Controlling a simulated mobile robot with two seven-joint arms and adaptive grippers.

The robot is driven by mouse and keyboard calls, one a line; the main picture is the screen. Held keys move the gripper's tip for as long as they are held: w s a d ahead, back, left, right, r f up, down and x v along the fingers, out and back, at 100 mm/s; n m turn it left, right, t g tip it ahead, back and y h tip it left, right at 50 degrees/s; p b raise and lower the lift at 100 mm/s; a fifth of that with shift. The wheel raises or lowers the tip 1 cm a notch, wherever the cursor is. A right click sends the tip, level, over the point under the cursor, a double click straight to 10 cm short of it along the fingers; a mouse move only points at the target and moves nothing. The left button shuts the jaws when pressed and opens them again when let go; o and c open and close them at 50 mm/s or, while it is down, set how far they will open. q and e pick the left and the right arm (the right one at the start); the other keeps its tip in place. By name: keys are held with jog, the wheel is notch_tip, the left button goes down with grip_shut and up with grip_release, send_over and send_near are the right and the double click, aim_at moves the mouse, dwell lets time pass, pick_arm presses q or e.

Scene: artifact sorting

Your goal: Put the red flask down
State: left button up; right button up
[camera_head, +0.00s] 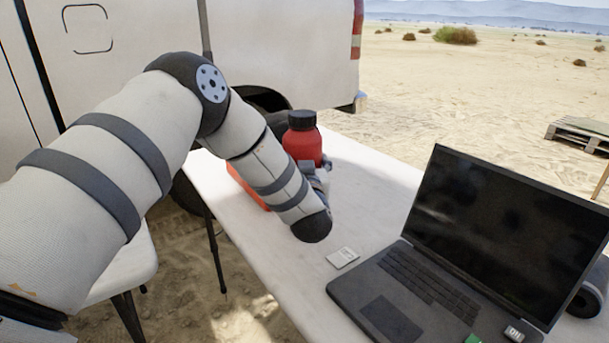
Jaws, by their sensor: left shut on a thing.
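The red flask (302,142) with a black cap stands upright over the far part of the white table (375,188). My left arm reaches across from the left, and its wrist hides the lower part of the flask. My left gripper (322,172) is at the flask's lower side and is shut on it. Most of its fingers are hidden behind the wrist. I cannot tell whether the flask's base touches the table. My right gripper is not in view.
An open laptop (420,290) takes up the right of the table. A small white card (342,257) lies beside it. An orange-red object (246,186) shows partly behind my left forearm. Bare table lies right of the flask. A white vehicle (285,45) stands behind.

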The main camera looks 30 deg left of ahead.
pick_arm(q)
jog(key=shift+f, duration=1.5)
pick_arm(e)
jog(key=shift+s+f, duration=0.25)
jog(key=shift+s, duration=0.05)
pick_arm(q)
jog(key=shift+f, duration=0.15)
jog(key=o, duration=1.9)
jog(key=p+v, duration=0.1)
jog(key=v, duration=1.1)
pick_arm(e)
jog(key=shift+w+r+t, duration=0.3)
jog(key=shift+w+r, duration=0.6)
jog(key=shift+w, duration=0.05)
